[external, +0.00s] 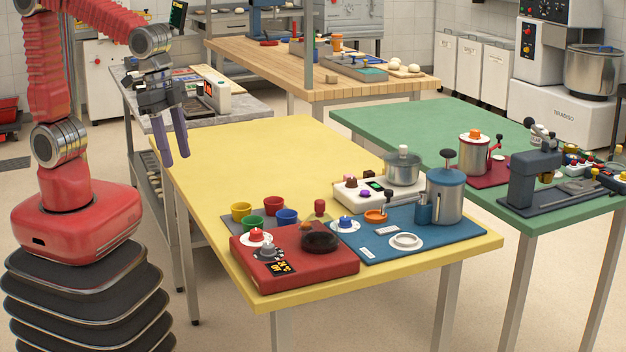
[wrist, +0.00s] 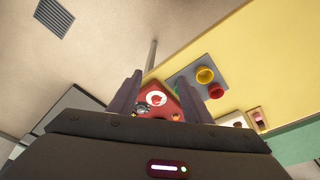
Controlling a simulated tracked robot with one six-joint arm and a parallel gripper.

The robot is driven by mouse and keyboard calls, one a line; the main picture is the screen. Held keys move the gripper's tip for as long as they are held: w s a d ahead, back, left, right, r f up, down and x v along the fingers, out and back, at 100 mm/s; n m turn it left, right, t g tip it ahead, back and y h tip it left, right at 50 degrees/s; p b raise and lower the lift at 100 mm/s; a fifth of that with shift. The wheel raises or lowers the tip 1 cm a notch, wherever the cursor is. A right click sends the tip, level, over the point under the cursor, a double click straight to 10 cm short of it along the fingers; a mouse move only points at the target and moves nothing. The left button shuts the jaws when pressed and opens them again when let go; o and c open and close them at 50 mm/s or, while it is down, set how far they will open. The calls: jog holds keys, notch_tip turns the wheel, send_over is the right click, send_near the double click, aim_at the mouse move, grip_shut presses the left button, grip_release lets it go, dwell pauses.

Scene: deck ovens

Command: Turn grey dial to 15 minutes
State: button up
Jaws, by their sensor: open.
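The grey dial (external: 267,251) sits on the front left part of a red box (external: 325,276), at the near corner of the yellow table. A white dial with a red knob (external: 256,236) is just behind it, and a dark display with orange marks (external: 281,267) is in front. A dark round part (external: 320,237) is on the box's right. My gripper (external: 175,160) is open and empty, pointing down by the table's left edge, well away from the box. In the wrist view the grey dial (wrist: 141,109) shows small between my fingers; its setting is too small to read.
Red, yellow, green and blue cups (external: 241,211) stand on a grey mat behind the box. A blue mat (external: 450,238) with a blue canister (external: 445,196) lies to its right. The left and back of the yellow table (external: 250,155) are clear.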

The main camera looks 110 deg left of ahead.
jog(key=w+d+f+g, duration=0.1)
jog(key=w+d+f, duration=0.15)
jog(key=w, duration=0.85)
jog(key=w+d+f+g, duration=0.1)
jog(key=w+d+f, duration=0.15)
jog(key=w, duration=0.85)
notch_tip(320, 180, up, 4)
jog(key=f, duration=0.1)
send_over(269, 245)
jog(key=shift+d+r+n, duration=0.1)
jog(key=shift+r+n, duration=0.2)
notch_tip(269, 245, down, 14)
jog(key=shift+r, duration=0.1)
jog(key=shift+c, duration=0.3)
jog(key=c, duration=1)
